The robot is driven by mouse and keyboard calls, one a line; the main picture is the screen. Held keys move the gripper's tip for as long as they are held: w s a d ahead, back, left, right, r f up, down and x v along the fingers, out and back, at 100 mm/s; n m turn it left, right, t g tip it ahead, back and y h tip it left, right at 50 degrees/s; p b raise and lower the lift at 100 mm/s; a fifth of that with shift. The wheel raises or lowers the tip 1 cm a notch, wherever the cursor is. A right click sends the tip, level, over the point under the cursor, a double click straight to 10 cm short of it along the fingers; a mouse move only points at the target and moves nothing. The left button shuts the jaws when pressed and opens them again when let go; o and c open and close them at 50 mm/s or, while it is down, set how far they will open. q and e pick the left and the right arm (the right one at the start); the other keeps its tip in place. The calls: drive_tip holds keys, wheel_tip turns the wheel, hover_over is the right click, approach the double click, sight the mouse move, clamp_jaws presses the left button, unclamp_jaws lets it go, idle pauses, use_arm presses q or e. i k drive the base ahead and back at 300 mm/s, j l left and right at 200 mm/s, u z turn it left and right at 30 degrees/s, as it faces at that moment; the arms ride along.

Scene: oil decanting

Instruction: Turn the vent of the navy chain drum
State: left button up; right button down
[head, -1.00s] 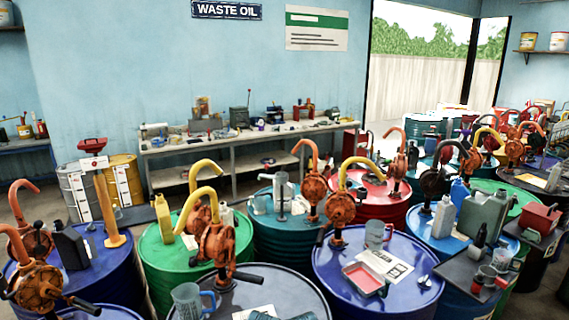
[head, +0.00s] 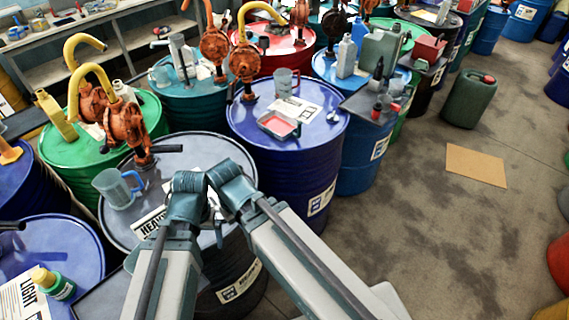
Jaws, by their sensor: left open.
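A navy drum (head: 283,160) stands just right of centre, with a white label on its side. I cannot read from here whether it is the chain drum. Its top holds an orange pump with a yellow spout, a clear jug (head: 285,83), a printed sheet and a tray with red inside. Its vent cannot be made out for sure. My left gripper (head: 216,222) is small and partly hidden between my two arm links, over the dark grey drum (head: 175,155), left of the navy drum. It is open and holds nothing that I can see. My right arm shows, but its gripper does not.
The grey drum carries a pump and a blue-handled jug (head: 118,188). A green drum (head: 60,150) stands left, a teal drum (head: 195,110) behind. A blue drum (head: 355,178) stands right. The floor at right is open, with a cardboard sheet (head: 476,166) and a green can (head: 468,98).

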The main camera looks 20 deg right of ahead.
sight(333, 116)
drive_tip(key=i+l+z, duration=0.3)
drive_tip(key=l+z, duration=0.15)
drive_tip(key=i+l+z, duration=0.4)
